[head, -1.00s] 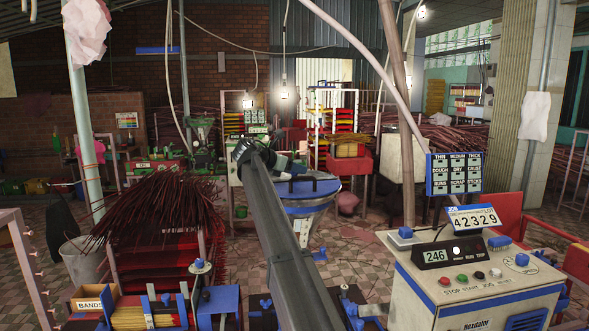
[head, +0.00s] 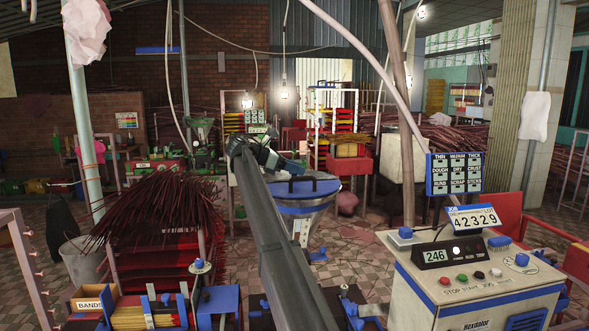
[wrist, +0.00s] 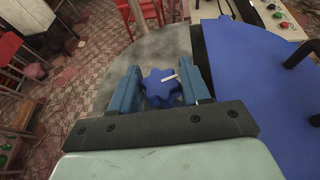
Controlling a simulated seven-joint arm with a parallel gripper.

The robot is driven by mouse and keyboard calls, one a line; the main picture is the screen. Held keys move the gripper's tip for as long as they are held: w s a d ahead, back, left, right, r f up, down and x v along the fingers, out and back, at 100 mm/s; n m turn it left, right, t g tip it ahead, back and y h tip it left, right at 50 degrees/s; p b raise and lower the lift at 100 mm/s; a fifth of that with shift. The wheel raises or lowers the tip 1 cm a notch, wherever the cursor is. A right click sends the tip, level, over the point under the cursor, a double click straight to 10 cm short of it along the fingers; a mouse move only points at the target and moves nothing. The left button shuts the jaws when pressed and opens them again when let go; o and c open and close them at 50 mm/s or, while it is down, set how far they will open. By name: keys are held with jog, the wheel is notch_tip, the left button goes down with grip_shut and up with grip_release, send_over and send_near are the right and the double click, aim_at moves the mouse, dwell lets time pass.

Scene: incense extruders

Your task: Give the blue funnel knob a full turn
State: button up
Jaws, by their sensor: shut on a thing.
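The blue star-shaped funnel knob (wrist: 160,88) sits between the two blue fingers of my gripper (wrist: 163,86) in the wrist view. My gripper is shut on it. A small pale pointer or mark lies at the knob's upper right. The knob is beside the grey funnel body (wrist: 158,55) and the blue lid (wrist: 245,75). In the head view the funnel (head: 302,208) stands in the middle with its blue lid on top. My gripper (head: 300,168) is at its far side there, partly hidden by my wrist, and the knob cannot be made out.
Dark handles (wrist: 296,52) stand up from the lid. A control cabinet (head: 470,290) with buttons and displays is at the front right. A rack of dark red incense sticks (head: 160,210) stands at the left. Tiled floor shows around the funnel.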

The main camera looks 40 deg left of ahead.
jog(key=shift+m+g+h, duration=0.4)
jog(key=shift+m+h, duration=0.2)
jog(key=o, duration=1)
jog(key=shift+c, duration=0.2)
jog(key=shift+d, duration=0.1)
